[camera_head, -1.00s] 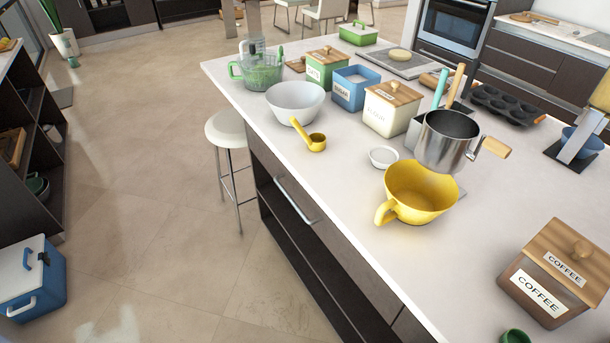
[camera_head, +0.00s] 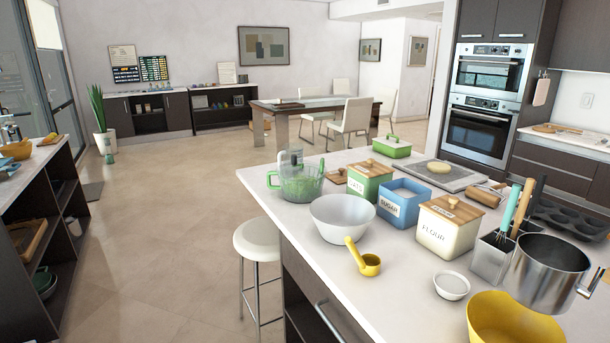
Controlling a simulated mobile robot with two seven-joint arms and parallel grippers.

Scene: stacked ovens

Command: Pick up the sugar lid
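The blue sugar canister (camera_head: 403,203) stands open on the island counter, with white contents showing at its top. It sits between the green canister (camera_head: 369,181) and the cream flour canister (camera_head: 449,226), which both wear wooden lids. A small flat wooden piece (camera_head: 337,176) lies on the counter just left of the green canister; it looks like a loose lid, but its label cannot be read. Neither of my grippers is in view.
A white bowl (camera_head: 342,218), a yellow scoop (camera_head: 363,258), a small white dish (camera_head: 452,286), a steel pot (camera_head: 548,273) and a yellow bowl (camera_head: 515,318) crowd the counter's front. A stool (camera_head: 257,240) stands beside the island.

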